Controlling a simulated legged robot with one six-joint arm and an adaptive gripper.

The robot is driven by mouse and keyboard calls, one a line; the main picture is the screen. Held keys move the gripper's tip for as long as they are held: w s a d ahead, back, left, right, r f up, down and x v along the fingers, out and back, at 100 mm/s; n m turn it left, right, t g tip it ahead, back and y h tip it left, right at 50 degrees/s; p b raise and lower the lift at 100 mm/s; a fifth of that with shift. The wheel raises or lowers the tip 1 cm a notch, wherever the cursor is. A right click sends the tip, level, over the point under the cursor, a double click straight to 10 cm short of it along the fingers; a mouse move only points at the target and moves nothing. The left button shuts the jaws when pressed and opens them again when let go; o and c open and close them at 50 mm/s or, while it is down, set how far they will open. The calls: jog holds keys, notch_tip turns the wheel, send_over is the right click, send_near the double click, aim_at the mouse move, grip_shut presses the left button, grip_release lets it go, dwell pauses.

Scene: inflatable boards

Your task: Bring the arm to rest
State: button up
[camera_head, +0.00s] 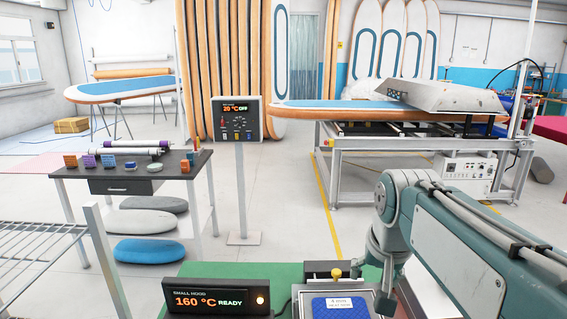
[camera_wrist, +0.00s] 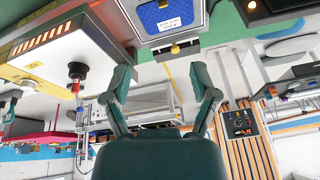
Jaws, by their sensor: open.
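My arm (camera_head: 470,235) reaches in from the right of the head view and bends down at its elbow. My gripper (camera_wrist: 161,75) shows in the wrist view with its two green fingers spread apart and nothing between them. The wrist view is upside down. A blue pad (camera_head: 340,306) with a white label lies in a grey frame on the green bench (camera_head: 285,272). The pad also shows at the top of the wrist view (camera_wrist: 166,15), apart from the fingers.
A display (camera_head: 217,298) reads "SMALL HOOD 160 °C READY". A wire rack (camera_head: 40,255) stands at left, before a dark table (camera_head: 125,185) with small blocks. A metal frame (camera_head: 345,165) carries a board at back right. A pale box (camera_wrist: 50,45) with orange slots is left of the fingers.

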jog(key=s+f+n+t, duration=0.1)
jog(key=s+f, duration=0.3)
jog(key=s, duration=0.3)
jog(key=s+f+n, duration=0.1)
jog(key=s+f, duration=0.3)
jog(key=s, duration=0.3)
jog(key=shift+s+n+t, duration=0.25)
jog(key=shift+n+t, duration=0.15)
